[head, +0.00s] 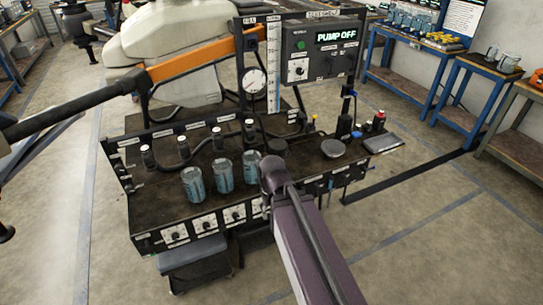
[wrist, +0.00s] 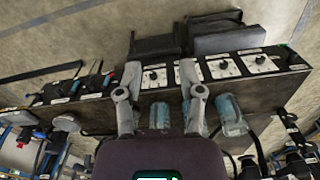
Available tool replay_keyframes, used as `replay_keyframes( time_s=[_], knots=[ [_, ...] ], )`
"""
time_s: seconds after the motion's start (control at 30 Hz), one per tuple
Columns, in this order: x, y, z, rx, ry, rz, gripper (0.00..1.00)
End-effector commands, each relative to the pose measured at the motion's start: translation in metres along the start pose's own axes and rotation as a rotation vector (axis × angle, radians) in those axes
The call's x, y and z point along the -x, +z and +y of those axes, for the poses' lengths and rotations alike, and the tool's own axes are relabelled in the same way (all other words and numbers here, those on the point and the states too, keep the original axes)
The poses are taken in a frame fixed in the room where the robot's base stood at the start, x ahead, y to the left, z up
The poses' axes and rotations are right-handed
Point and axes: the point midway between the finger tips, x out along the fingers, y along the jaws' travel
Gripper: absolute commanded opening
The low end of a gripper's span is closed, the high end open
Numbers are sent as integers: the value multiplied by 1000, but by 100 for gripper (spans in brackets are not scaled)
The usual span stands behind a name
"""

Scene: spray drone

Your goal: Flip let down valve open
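I cannot tell which part is the let down valve, as the labels are too small to read. The front panel (head: 190,228) of the dark bench carries several round knobs on white plates; one knob (head: 175,233) is at its left end. The knobs also show in the wrist view, one knob (wrist: 153,77) beyond the fingers and another knob (wrist: 223,67) to the right. My gripper (wrist: 155,85) has its two fingers apart, with nothing seen held between them. In the head view my arm hides the gripper, over the bench's front right.
Three bluish jars (head: 222,176) stand on the bench (head: 165,205). Behind them is a rail of black fittings with white tops (head: 217,138). A round gauge (head: 255,82) and a control box (head: 320,50) reading "PUMP OFF" stand at the back. Open floor (head: 430,230) lies right.

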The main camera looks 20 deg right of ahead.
Motion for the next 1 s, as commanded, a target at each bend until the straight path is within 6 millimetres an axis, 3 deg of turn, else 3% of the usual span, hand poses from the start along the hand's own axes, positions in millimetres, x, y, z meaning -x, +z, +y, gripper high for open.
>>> replay_keyframes(
  time_s=[0.27,1.0],
  knots=[
    [-25,-12,4,-64,-54,9,50],
    [-140,-87,47,-507,-431,53,50]
  ],
)
